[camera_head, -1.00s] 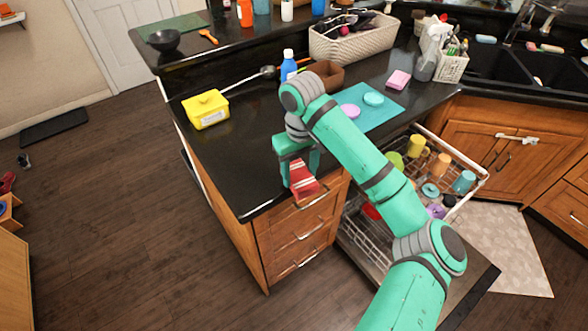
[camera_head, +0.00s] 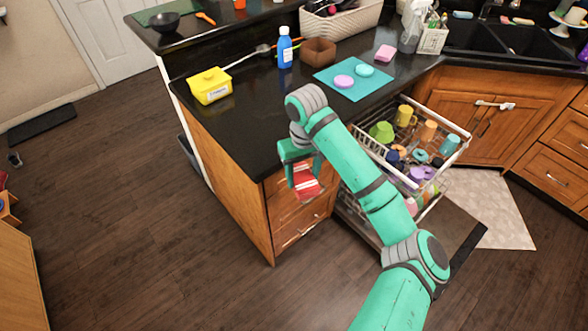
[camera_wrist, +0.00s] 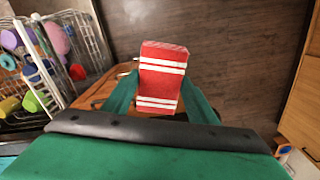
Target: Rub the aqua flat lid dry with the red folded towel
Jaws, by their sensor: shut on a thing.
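The red folded towel (camera_head: 307,182) with white stripes is in my gripper (camera_wrist: 160,88), which is shut on it. In the wrist view the towel (camera_wrist: 161,72) sticks out between the two green fingers, with floor behind it. In the head view my gripper hangs by the counter's front edge, before the drawers. A round aqua flat lid (camera_head: 365,70) lies on a teal mat (camera_head: 330,74) on the counter, beyond and right of my gripper and apart from it. A similar aqua round piece (camera_head: 420,156) sits in the dishwasher rack; its exact form is too small to tell.
A purple lid (camera_head: 344,82) lies beside the aqua one. A pulled-out dishwasher rack (camera_head: 459,133) with cups stands right of my arm. A yellow box (camera_head: 210,88), blue bottle (camera_head: 285,50), brown bowl (camera_head: 319,52) and pink sponge (camera_head: 385,53) stand on the counter. The counter's front left is clear.

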